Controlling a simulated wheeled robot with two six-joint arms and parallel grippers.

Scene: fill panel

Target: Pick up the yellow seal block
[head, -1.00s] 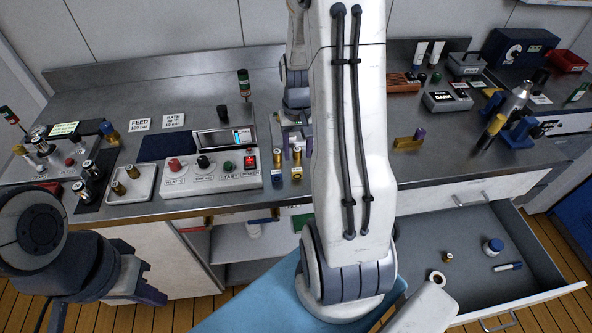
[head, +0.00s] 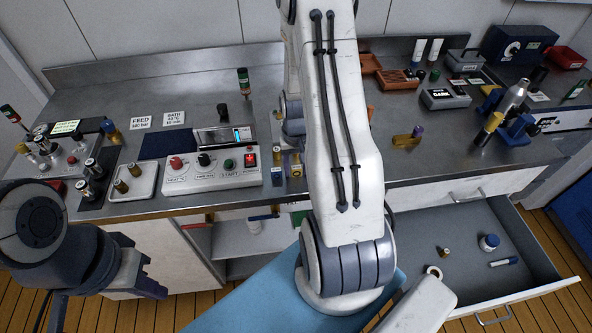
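A yellow block (head: 402,140) lies on the metal bench right of my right arm, with a small purple piece (head: 417,131) at its right end. It stands apart from both grippers. My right arm crosses the middle of the head view. Its wrist is partly visible above the bench beside the control box, and its fingers are mostly hidden behind the forearm. My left gripper (head: 148,284) hangs low at the left, in front of the bench and away from the block. Its finger opening cannot be made out.
An open drawer (head: 455,215) juts out at the lower right, holding several small items. A control box (head: 212,172) and a tray (head: 133,183) stand at the left. A brown holder (head: 397,80) stands behind the block. Bench surface around the block is clear.

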